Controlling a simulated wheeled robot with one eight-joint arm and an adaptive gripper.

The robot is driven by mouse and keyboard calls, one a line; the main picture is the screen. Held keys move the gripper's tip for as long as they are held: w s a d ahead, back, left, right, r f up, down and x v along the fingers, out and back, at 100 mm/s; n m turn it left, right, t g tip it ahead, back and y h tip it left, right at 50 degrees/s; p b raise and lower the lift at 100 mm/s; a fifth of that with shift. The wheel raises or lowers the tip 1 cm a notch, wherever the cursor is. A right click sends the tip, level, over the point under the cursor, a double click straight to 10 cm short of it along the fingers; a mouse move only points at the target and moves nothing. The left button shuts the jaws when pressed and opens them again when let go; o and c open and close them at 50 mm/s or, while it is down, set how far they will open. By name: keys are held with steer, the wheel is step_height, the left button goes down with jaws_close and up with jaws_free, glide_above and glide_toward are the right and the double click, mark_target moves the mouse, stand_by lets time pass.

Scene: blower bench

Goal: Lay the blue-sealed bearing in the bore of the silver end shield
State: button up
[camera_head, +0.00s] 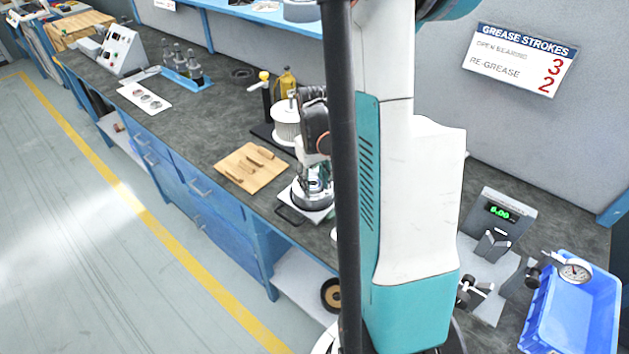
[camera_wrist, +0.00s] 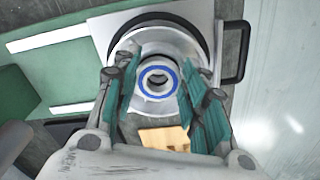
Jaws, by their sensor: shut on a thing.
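The blue-sealed bearing (camera_wrist: 158,67) shows in the wrist view as a steel ring with a blue band around a central hole. My gripper (camera_wrist: 161,79) is shut on it, with a teal finger on each side. The silver end shield (camera_wrist: 160,42) appears behind and around the bearing, on a white board with a black handle. The bearing looks roughly lined up with the shield's middle; the fingers and bearing hide the bore, so I cannot tell whether they touch. In the head view my gripper (camera_head: 314,172) is over the end shield (camera_head: 311,201), partly hidden by my arm.
A wooden board (camera_head: 252,168) with small brown pieces lies left of the shield. A white cylindrical container (camera_head: 286,124) and a yellow bottle (camera_head: 286,82) stand behind. A blue tray (camera_head: 573,312) and a scale with a green display (camera_head: 500,212) are at right.

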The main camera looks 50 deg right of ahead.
steer(key=shift+f, duration=0.15)
steer(key=o, duration=1.2)
step_height(320, 180, up, 12)
stand_by(0.5)
